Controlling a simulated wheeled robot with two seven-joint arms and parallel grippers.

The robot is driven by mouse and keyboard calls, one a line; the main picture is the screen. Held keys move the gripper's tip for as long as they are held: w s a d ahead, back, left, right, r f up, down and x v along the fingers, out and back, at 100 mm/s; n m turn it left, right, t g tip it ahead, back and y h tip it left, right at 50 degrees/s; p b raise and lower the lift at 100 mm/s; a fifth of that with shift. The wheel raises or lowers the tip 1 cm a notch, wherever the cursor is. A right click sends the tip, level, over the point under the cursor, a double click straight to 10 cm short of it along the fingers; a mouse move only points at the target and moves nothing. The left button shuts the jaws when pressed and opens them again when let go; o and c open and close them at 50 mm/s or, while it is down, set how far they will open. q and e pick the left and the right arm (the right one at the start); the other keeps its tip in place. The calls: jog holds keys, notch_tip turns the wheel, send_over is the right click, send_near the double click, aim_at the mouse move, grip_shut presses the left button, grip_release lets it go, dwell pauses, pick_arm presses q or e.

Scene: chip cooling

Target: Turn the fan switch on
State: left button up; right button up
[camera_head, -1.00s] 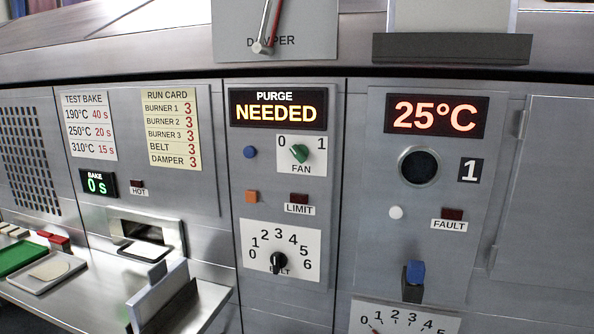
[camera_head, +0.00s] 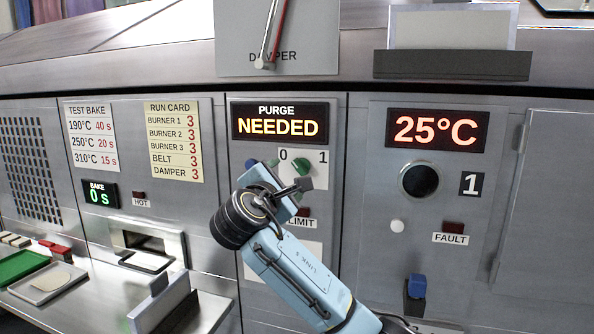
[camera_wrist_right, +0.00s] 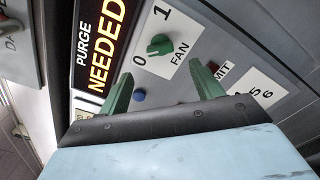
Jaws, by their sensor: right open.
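The fan switch is a green knob (camera_head: 300,166) on a white plate marked 0 and 1, beneath the purge display. Its pointer appears turned toward the 0 side. The arm partly covers its plate in the head view. In the right wrist view the whole knob (camera_wrist_right: 160,45) shows, beyond the fingers. My right gripper (camera_wrist_right: 163,82) is open and empty, its two green fingers spread apart. The knob lies ahead of the gap, apart from both fingertips. My left gripper is out of view.
The purge display (camera_head: 279,122) reads NEEDED. A blue button (camera_wrist_right: 138,96) shows between the fingers in the wrist view. My right arm hides the orange button and most of the belt dial plate. A blue-topped lever (camera_head: 416,286) sticks out at lower right.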

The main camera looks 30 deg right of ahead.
aim_at(298, 170)
jog(key=x, duration=0.9)
jog(key=shift+p, duration=0.35)
jog(key=shift+a, duration=0.1)
jog(key=c, duration=1)
